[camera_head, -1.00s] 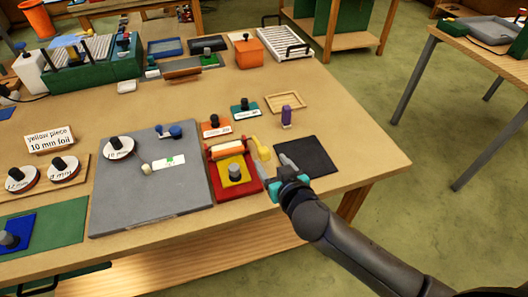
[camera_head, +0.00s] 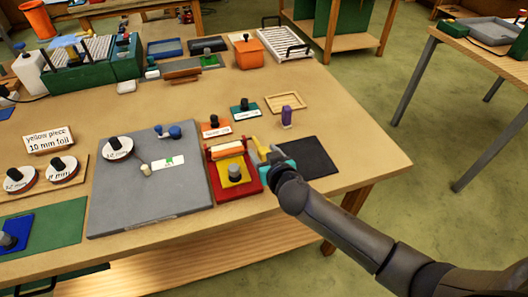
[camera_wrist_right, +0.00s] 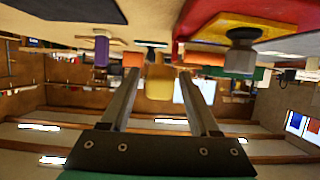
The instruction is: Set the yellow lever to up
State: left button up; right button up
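The yellow lever (camera_head: 262,146) is at the right side of the red press (camera_head: 247,181), beside its orange roller (camera_head: 227,150). My right gripper (camera_head: 269,151) is at the lever and partly covers it in the head view. In the right wrist view, the yellow lever (camera_wrist_right: 160,83) sits between the fingertips of the open right gripper (camera_wrist_right: 158,74), with a gap on both sides. I cannot tell the lever's exact tilt. My left gripper is not in view.
The grey board (camera_head: 135,200) is left of the press. Orange and teal labelled holders are behind the roller.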

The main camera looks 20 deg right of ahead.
grip_shut()
dwell(1.2)
